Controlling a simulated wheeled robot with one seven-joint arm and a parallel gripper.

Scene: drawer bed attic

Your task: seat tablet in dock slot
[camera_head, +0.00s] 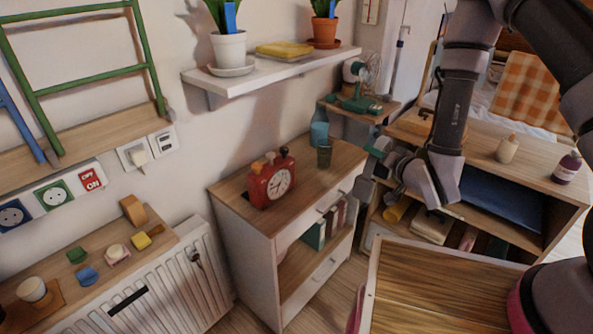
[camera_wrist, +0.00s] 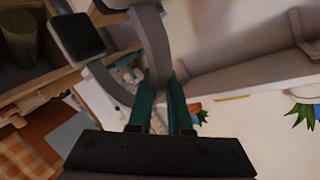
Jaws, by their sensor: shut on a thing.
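My gripper (camera_head: 368,180) is in the air to the right of the small white-and-wood cabinet.
A green fan (camera_head: 358,103) stands behind. A wall shelf (camera_head: 262,74) holds plants. A desk (camera_head: 528,174) with bottles is at the right.

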